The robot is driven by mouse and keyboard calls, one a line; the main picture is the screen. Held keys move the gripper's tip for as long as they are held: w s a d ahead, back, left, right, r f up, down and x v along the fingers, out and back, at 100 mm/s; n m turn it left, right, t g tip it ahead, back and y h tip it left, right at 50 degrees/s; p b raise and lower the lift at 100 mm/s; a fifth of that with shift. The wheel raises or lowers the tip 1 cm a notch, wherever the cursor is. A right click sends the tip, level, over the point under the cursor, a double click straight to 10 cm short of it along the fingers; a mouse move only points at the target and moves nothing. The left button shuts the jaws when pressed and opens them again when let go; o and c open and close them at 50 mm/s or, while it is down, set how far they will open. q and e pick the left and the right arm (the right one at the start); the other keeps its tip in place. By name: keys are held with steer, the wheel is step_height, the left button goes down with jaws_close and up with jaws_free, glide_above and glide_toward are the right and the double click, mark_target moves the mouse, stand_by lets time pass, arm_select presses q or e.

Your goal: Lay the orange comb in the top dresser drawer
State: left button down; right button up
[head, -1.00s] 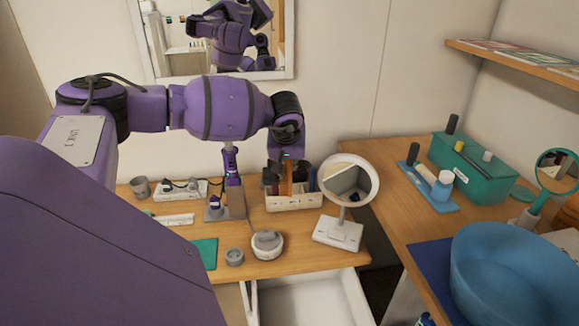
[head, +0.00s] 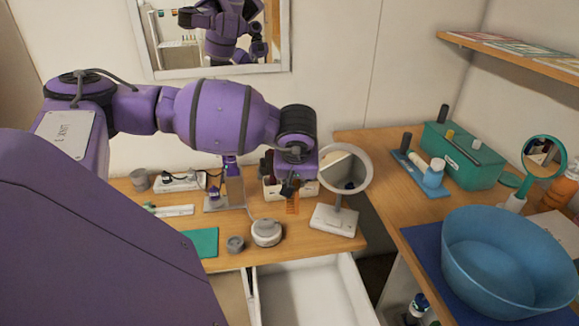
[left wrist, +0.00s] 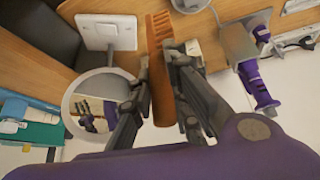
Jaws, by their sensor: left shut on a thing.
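The orange comb (head: 292,204) is held by my left gripper (head: 289,187), in front of the white organizer box (head: 272,191) on the dresser. In the left wrist view the comb (left wrist: 161,75) lies between the two dark fingers, its teeth toward the top of the picture, and the fingers (left wrist: 160,85) are closed on it. The top dresser drawer (head: 312,292) is pulled open below the front edge of the dresser top (head: 215,262); the part of it that shows is white and empty. My right gripper is not in view.
A round mirror on a white base (head: 336,218) stands close right of the comb. A blue basin (head: 500,270) stands on the right-hand table.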

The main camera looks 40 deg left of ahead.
arm_select(q)
steer(key=s+d+f+b, duration=0.3)
steer(key=d+f+b, duration=0.1)
steer(key=d, duration=0.3)
steer(key=s+d+f+b, duration=0.4)
steer(key=d+f, duration=0.3)
steer(key=d, duration=0.1)
steer(key=shift+s+b, duration=0.2)
steer(key=shift+b, duration=0.2)
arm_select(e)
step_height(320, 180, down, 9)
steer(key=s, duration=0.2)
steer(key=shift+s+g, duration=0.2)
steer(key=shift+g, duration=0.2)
